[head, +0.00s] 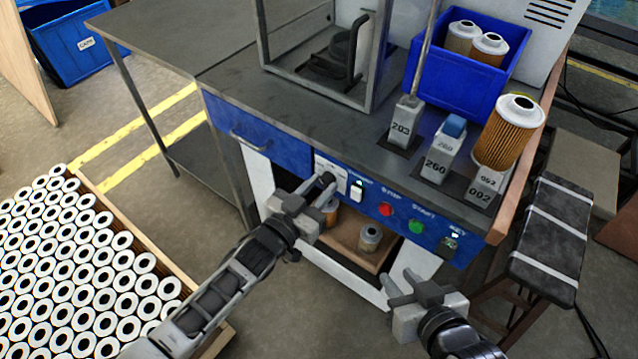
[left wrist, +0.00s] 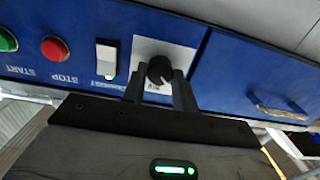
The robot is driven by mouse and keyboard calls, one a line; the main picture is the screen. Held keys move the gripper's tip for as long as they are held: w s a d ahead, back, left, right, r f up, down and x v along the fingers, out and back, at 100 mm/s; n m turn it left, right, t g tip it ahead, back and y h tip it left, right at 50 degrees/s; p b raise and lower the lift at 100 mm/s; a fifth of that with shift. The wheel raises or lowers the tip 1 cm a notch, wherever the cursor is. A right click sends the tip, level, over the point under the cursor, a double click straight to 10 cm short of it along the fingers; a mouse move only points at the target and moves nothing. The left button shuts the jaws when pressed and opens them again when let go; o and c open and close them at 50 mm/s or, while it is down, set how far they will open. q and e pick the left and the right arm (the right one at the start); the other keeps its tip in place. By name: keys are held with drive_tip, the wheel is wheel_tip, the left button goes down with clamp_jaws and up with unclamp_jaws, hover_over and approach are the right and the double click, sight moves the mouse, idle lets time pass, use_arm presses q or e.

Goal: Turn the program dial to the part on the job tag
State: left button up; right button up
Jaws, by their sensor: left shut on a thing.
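The program dial (left wrist: 159,70) is a black round knob on a white plate on the blue front panel. My left gripper (left wrist: 160,92) is shut on it, one dark finger on each side. In the head view my left gripper (head: 322,186) reaches the panel from the front and mostly hides the dial. The markings around the dial are too small or covered to read. My right gripper (head: 402,283) hangs empty in front of the bench, its fingers apart. I cannot make out a job tag for certain.
A white rocker switch (left wrist: 106,60), a red STOP button (head: 385,209) and a green START button (head: 416,227) sit beside the dial. Posts labelled 203 (head: 402,128), 260 (head: 437,165) and 002 (head: 480,193) stand above. A filter cartridge (head: 508,135) tops the 002 post.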

use_arm(q)
drive_tip(key=shift+n, duration=1.5)
drive_tip(key=o, duration=1)
drive_tip(key=shift+c, duration=0.2)
drive_tip(key=p+v, duration=0.1)
drive_tip(key=v, duration=1.5)
